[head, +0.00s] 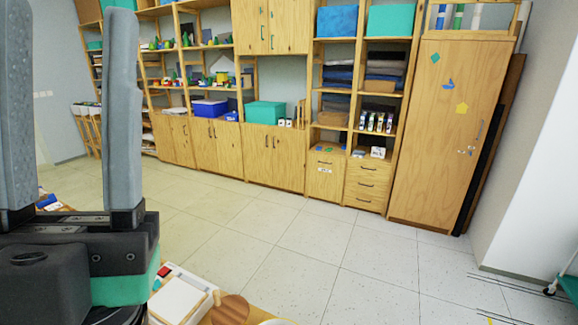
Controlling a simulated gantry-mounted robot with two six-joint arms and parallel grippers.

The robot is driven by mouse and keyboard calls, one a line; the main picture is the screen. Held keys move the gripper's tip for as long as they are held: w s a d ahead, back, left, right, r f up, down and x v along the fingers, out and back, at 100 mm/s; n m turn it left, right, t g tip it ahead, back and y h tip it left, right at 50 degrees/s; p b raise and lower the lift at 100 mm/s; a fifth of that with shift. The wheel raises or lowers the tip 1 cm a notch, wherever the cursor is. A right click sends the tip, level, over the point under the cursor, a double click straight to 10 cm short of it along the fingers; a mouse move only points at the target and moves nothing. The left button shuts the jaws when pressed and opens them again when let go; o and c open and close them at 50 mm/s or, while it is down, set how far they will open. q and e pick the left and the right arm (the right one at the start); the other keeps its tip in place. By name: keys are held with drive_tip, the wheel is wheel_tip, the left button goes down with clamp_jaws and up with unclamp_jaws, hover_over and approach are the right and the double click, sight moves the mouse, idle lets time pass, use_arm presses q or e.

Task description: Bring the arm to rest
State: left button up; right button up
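My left gripper (68,60) stands upright and very close to the camera at the left edge of the head view. Its two grey fingers point up and are wide apart, with nothing between them. Its dark body covers the lower left corner and hides part of the table behind it. My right gripper is not in view.
A table with a white-topped tray (178,300) and a round brown wooden piece (230,309) shows at the bottom left. A teal surface (125,288) shows just below the gripper. Wooden shelves and cabinets (274,157) line the far wall. The tiled floor (300,235) between is clear.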

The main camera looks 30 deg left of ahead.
use_arm(q)
drive_tip(key=w+d+f+n+g+h, duration=0.2)
drive_tip(key=w+f+n+g+h, duration=0.3)
drive_tip(key=w+h, duration=0.4)
wheel_tip(320, 180, up, 38)
drive_tip(key=p, duration=3.8)
wheel_tip(320, 180, down, 34)
drive_tip(key=b, duration=3.3)
drive_tip(key=shift+b, duration=0.35)
drive_tip(key=shift+d, duration=0.1)
